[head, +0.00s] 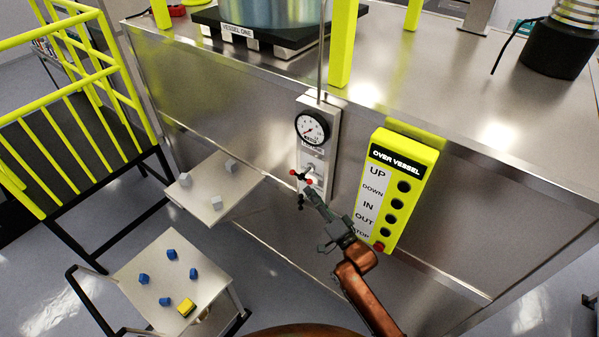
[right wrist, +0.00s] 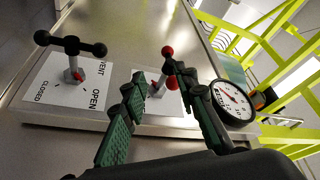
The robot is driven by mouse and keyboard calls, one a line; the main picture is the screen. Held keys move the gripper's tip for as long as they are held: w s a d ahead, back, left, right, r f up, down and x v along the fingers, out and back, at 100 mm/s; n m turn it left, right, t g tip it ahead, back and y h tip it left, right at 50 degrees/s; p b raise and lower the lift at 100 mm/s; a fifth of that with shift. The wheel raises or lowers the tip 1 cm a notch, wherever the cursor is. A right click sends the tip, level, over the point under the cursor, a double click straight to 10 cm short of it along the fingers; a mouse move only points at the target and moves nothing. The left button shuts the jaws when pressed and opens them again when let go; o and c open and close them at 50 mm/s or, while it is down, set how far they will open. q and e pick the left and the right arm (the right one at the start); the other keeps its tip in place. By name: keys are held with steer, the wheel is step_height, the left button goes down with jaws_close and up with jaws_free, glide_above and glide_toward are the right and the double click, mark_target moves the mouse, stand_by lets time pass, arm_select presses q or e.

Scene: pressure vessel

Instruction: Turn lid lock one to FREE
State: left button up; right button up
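The handle with red ball ends (head: 301,175), which I take for lid lock one, is on the narrow grey panel below the gauge. In the right wrist view the red-ended handle (right wrist: 167,51) stands on a stem before a white plate, whose lettering is hidden. My right gripper (head: 309,190) is just in front of the panel, at this handle. In the right wrist view its green-padded fingers (right wrist: 163,88) are apart, with the handle's stem seen between them. I cannot tell whether a finger touches it. My left gripper is not in view.
A black-ended vent handle (right wrist: 71,46) with CLOSED and OPEN marks sits beside the red one. The round gauge (head: 312,127) is above. The yellow OVER VESSEL button box (head: 404,187) is to the right. A metal shelf (head: 212,205) with grey blocks juts out left.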

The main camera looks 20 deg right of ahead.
mark_target(299, 175)
steer(key=w+r, duration=0.1)
steer(key=w, duration=0.1)
steer(key=w+a+r+p, duration=0.1)
steer(key=w+a, duration=0.1)
steer(key=w, duration=0.1)
steer(key=shift+w+a+r+p, duration=0.15)
steer(key=shift+w+r+p, duration=0.2)
steer(key=shift+r, duration=0.05)
steer(key=shift+w+a+r, duration=0.1)
steer(key=shift+w+a, duration=0.1)
steer(key=shift+w, duration=0.45)
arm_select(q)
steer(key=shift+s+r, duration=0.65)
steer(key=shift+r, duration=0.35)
arm_select(e)
jaws_close()
